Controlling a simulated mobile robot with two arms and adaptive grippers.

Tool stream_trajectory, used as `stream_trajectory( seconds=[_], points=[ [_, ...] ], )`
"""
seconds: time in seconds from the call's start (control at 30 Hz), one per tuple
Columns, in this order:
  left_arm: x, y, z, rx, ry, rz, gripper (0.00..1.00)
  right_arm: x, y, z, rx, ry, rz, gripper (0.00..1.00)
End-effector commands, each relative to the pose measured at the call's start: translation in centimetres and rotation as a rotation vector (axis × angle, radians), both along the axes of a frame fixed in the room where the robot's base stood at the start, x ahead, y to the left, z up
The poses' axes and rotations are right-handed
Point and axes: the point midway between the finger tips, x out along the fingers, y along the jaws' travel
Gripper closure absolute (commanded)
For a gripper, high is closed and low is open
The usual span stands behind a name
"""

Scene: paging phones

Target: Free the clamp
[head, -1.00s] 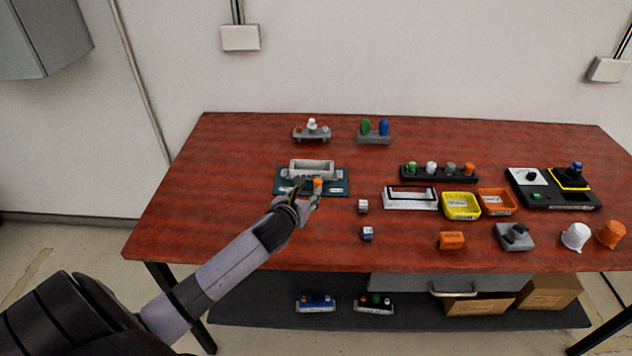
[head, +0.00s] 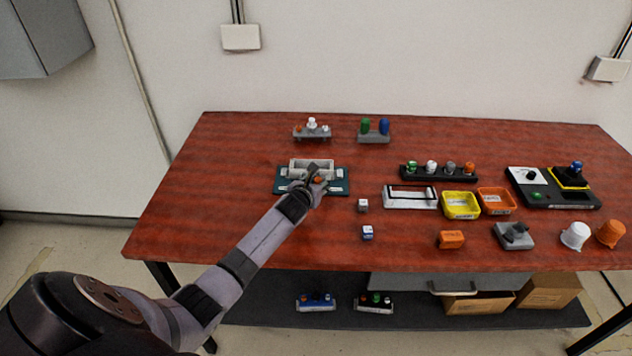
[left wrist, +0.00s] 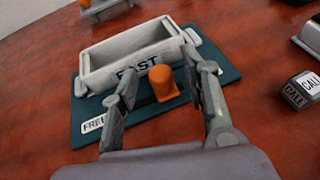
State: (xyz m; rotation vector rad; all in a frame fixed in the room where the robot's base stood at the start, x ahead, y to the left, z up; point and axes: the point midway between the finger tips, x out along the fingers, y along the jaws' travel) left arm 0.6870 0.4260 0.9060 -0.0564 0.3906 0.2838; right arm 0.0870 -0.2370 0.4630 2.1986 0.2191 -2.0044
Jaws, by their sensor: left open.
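The clamp has a teal base plate (head: 341,187) with a grey open box (head: 298,165) on its far part, at the left of the table. In the left wrist view the box (left wrist: 100,65) carries the letters "FAST", and a label (left wrist: 93,125) starting "FREE" sits on the plate's near left. An upright orange knob (left wrist: 163,83) stands in front of the box. My left gripper (head: 317,178) is over the plate, its open fingers (left wrist: 160,78) on either side of the knob. I cannot tell whether they touch it. My right gripper is out of view.
Two small dice-like blocks, one marked "CALL" (left wrist: 301,88), lie right of the clamp. A white tray (head: 411,204), a yellow bin (head: 461,212) and an orange bin (head: 512,207) are further right. Low stands (head: 375,139) are behind. The table's left part is clear.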

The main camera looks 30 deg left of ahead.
Motion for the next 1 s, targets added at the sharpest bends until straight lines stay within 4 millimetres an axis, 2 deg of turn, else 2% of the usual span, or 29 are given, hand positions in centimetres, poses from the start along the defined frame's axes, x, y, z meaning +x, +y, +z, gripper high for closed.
stream_trajectory(
  seconds=[0.17,0.8,1.0],
  points=[
    [0.00,0.00,0.02,0.000,0.000,0.000,0.58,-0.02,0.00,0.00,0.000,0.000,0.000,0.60],
    [-0.02,-0.02,0.02,0.000,0.000,0.000,1.00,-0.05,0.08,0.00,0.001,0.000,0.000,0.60],
    [-0.02,-0.03,0.02,0.000,0.000,0.000,1.00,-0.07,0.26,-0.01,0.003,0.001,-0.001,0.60]
  ],
)
